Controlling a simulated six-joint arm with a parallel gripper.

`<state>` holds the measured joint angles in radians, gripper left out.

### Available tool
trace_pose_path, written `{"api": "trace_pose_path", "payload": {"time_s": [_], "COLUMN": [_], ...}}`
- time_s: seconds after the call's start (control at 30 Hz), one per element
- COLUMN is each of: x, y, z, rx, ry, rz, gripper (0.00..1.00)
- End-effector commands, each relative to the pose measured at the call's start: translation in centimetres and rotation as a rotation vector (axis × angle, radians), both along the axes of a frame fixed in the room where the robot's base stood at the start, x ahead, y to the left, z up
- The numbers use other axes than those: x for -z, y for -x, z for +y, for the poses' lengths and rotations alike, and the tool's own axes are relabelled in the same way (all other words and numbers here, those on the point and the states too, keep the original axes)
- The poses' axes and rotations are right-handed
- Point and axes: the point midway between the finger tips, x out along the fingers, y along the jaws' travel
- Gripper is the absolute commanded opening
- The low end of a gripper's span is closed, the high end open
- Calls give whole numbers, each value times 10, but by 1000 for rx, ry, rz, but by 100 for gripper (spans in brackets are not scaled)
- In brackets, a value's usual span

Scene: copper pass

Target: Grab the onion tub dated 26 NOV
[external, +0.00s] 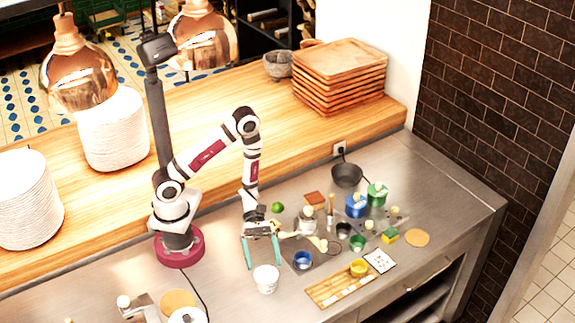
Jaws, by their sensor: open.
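My gripper (263,262) points down over the steel counter, its two teal fingers apart with nothing seen between them. A white tub (266,280) with marks on its side stands just in front of and below the fingertips; whether they touch it cannot be told. Another pale container (307,222) stands behind and to the right of the gripper. A blue tub (356,206) and a green tub (377,194) stand farther right. No date or onion label is readable at this size, so I cannot tell which tub is dated 26 NOV.
A dark board (326,255) with a blue-rimmed bowl (303,260) lies right of the gripper. A wooden rack (340,288), small cups and a black pan (346,175) crowd the right side. Copper lamps hang at the back left. The right counter end (455,205) is clear.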

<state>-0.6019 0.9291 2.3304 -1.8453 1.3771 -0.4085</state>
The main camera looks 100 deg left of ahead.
Motion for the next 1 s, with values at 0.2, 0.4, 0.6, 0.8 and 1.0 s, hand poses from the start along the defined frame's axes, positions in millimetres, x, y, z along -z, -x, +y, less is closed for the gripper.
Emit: {"api": "trace_pose_path", "payload": {"time_s": [0.2, 0.4, 0.6, 0.8, 1.0], "x": [12, 24, 33, 33, 33], "y": [-11, -20, -31, -31, -31], "z": [-28, -54, -75, -75, -75], "rx": [4, 9, 5, 3, 3], "ry": [0, -1, -2, -2, -2], "rz": [-1, 1, 0, -1, -1], "gripper": [100, 100, 100, 96, 60]}}
